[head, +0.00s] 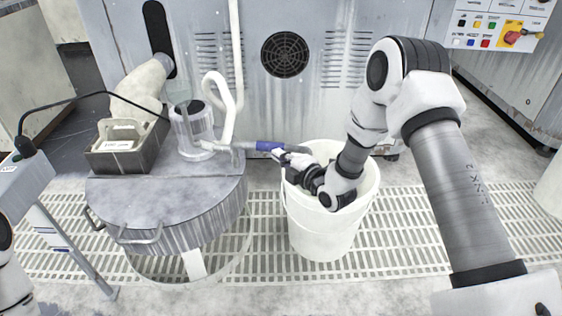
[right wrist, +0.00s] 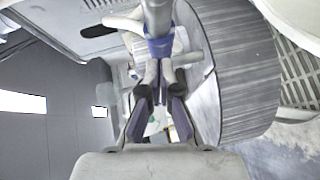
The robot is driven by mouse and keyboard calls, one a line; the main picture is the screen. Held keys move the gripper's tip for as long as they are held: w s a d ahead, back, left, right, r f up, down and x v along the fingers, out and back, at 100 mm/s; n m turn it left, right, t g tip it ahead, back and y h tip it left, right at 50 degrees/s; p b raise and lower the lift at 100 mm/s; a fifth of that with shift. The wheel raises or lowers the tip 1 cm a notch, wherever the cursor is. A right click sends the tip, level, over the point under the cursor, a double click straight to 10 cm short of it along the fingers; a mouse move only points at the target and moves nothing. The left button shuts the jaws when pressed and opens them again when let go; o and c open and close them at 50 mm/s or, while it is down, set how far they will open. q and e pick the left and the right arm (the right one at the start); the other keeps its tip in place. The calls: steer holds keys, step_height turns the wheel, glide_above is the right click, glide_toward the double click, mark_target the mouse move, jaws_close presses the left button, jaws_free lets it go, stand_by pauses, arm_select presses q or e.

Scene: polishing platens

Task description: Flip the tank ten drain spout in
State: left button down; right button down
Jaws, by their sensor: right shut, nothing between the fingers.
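The drain spout is a grey tube with a blue collar (head: 266,146). It reaches right from the clear cylinder on the round tank, with its tip over the rim of the white bucket. My right gripper (head: 281,156) is shut and empty, just below and beside the spout near the collar. In the right wrist view the blue collar (right wrist: 160,47) shows just beyond my fingertips (right wrist: 160,68). I cannot tell whether they touch it. My left gripper is out of view.
The round grey platen tank (head: 165,195) carries a dark box (head: 122,160) and the clear cylinder (head: 194,135). The white bucket (head: 322,235) stands on the floor grating, under my right forearm. A grey cabinet (head: 300,100) closes off the back.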

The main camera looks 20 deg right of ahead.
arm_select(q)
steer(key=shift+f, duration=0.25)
arm_select(e)
steer(key=shift+w+d, duration=0.25)
steer(key=shift+w, duration=0.15)
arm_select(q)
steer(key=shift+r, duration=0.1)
arm_select(e)
steer(key=shift+d, duration=0.1)
